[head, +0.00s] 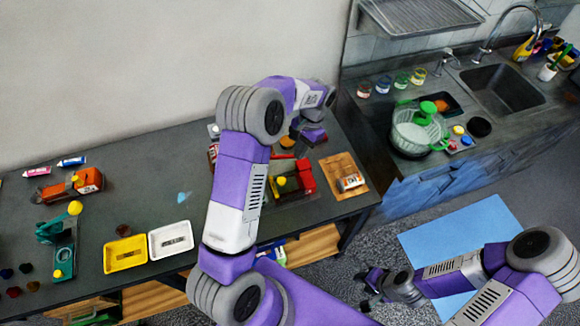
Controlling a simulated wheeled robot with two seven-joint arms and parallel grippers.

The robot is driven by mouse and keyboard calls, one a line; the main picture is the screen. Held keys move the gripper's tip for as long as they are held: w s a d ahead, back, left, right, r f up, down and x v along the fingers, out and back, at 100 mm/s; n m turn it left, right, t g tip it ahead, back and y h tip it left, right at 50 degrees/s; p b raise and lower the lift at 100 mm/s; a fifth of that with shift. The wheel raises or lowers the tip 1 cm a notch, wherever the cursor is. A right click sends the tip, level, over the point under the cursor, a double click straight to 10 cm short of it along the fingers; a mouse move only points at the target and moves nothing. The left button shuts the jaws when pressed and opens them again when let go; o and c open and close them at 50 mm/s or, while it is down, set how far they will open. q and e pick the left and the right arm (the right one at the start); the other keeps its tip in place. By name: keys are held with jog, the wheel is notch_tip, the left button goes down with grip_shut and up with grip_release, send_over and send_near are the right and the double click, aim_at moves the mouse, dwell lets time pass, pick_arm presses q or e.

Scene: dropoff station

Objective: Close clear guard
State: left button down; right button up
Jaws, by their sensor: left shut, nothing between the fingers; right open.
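I cannot make out a clear guard with certainty. A small red machine (306,177) with green and yellow parts stands on the dark table (140,200), partly hidden by my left arm. My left gripper (312,139) is shut and empty, near the table's back right, just above and behind the red machine in the picture. I cannot tell whether it touches anything. My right gripper (368,288) is open and empty, low over the floor to the right of the table.
A brown board (333,165) with a small can lies right of the red machine. Yellow (112,266) and white (155,251) trays, a green device (65,262) and an orange tool (86,181) stand left. A sink counter (465,85) is at right.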

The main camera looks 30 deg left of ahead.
aim_at(289, 178)
pick_arm(q)
jog(key=x, duration=0.4)
jog(key=shift+w+f, duration=0.2)
jog(key=shift+w, duration=0.05)
jog(key=s, duration=0.3)
jog(key=shift+a+f+p, duration=0.35)
jog(key=shift+f, duration=0.05)
jog(key=shift+s+a+f, duration=0.15)
jog(key=shift+s+f, duration=0.05)
jog(key=shift+s, duration=0.3)
pick_arm(e)
jog(key=shift+w+r, duration=0.3)
jog(key=shift+r, duration=0.1)
